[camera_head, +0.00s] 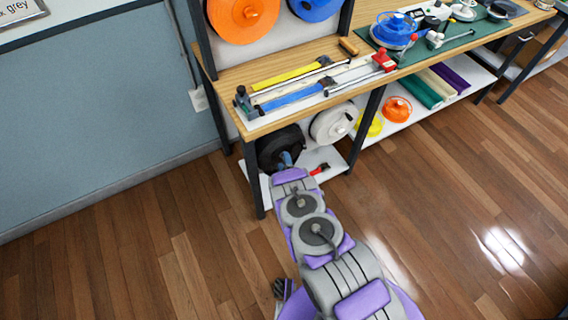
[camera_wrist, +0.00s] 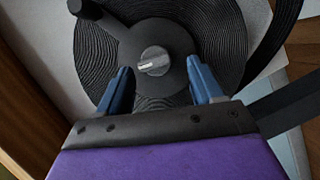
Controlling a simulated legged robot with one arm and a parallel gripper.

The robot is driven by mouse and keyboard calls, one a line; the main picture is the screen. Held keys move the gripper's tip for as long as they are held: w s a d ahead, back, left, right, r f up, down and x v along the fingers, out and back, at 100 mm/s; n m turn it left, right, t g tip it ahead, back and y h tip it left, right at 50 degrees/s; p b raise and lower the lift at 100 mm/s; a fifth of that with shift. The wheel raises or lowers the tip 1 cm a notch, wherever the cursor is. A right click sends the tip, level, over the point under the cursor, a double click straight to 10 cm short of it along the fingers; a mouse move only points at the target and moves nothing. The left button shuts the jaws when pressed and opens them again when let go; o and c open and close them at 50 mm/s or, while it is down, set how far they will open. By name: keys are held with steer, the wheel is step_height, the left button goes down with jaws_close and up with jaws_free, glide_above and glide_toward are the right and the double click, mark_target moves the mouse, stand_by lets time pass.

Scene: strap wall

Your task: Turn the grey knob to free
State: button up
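The grey knob (camera_wrist: 154,61) is a small round cap with a pale pointer line, lying nearly level and towards the left in the wrist view. It sits at the hub of a black strap reel (camera_wrist: 97,50). The reel also shows in the head view (camera_head: 283,139), on the low shelf under the bench's left end. My gripper (camera_wrist: 160,76) is open, its two blue fingers apart on either side of the knob's lower side. No contact with the knob shows. In the head view my gripper (camera_head: 286,160) is in front of the reel, and the knob cannot be made out.
A black crank arm with a handle (camera_wrist: 85,8) rises up and left from the hub. A dark leg (camera_wrist: 290,105) stands at the right. A white reel (camera_head: 333,123) is beside the black one. The workbench top (camera_head: 235,78) overhangs the shelf. Open wooden floor (camera_head: 450,200) lies right.

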steer(key=shift+d, duration=0.1)
steer(key=p+v, duration=0.1)
steer(key=v, duration=1.6)
steer(key=shift+s+f, duration=0.1)
steer(key=shift+s, duration=0.05)
steer(key=shift+c, duration=0.3)
